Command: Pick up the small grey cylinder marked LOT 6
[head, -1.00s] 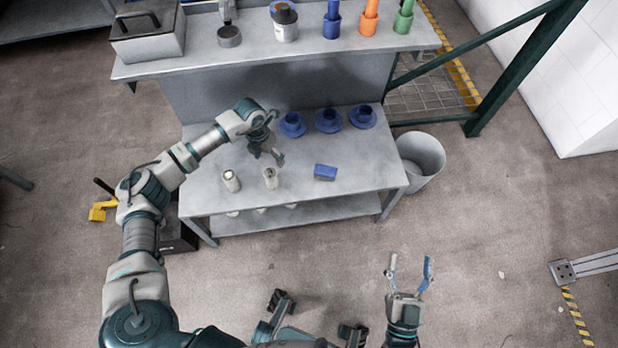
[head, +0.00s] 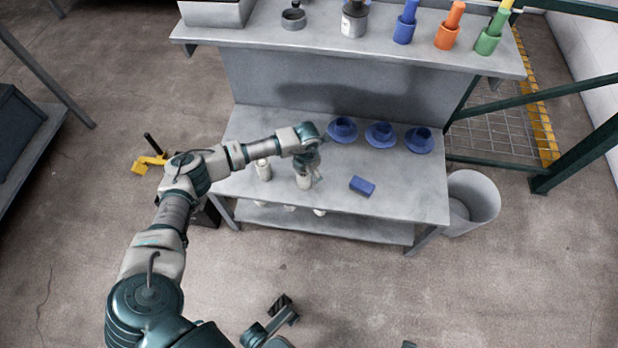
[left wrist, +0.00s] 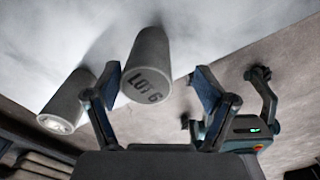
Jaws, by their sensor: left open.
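The small grey cylinder marked LOT 6 (left wrist: 147,68) stands between the two open fingers of my left gripper (left wrist: 156,84) in the left wrist view. Its dark lettering faces the camera. In the head view the cylinder (head: 303,183) is on the workbench, partly hidden by my left gripper (head: 313,176), which is right over it. The fingers show a gap to the cylinder on the right side; on the left it is too close to tell whether they touch.
A second grey cylinder (head: 264,171) stands left of it on the workbench (head: 400,190); it also shows in the left wrist view (left wrist: 67,102). A blue block (head: 362,186) lies to the right. Blue flanged parts (head: 380,135) line the back. A bin (head: 472,200) stands right of the bench.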

